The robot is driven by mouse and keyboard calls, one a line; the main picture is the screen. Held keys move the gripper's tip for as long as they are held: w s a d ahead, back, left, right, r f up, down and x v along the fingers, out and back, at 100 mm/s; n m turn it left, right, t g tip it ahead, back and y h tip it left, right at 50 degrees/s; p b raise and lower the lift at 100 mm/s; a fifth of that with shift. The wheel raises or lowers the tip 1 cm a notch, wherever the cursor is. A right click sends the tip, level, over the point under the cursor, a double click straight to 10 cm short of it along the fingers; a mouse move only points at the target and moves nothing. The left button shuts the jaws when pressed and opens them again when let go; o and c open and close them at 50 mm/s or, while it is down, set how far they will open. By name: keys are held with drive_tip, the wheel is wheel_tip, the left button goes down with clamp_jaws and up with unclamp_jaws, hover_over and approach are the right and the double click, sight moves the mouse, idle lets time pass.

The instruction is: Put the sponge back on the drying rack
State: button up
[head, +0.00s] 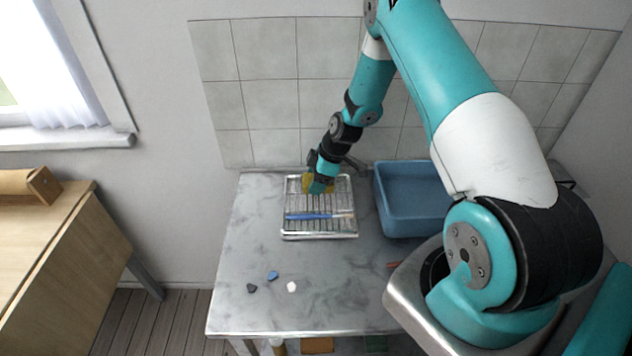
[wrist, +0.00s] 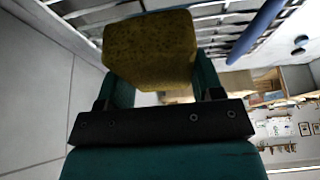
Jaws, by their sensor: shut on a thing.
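The yellow sponge (wrist: 150,48) is between the two teal fingers of my gripper (wrist: 152,75) in the wrist view. In the head view my gripper (head: 318,187) is at the back part of the metal drying rack (head: 320,235), with a bit of the yellow sponge (head: 306,183) showing beside it. The rack's bars (wrist: 222,18) run close by the sponge in the wrist view. I cannot tell whether the sponge touches the bars. My gripper is shut on the sponge and hides part of it in the head view.
A blue-handled brush (head: 312,216) lies across the front of the rack. A blue basin (head: 408,218) stands just right of the rack. Small dark, blue and white pieces (head: 272,275) lie on the grey marbled counter (head: 340,290). The tiled wall (head: 270,100) is close behind.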

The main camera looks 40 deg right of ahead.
drive_tip(key=shift+f, duration=1)
drive_tip(key=shift+f, duration=0.2)
drive_tip(key=o, duration=0.9)
drive_tip(key=shift+r, duration=0.1)
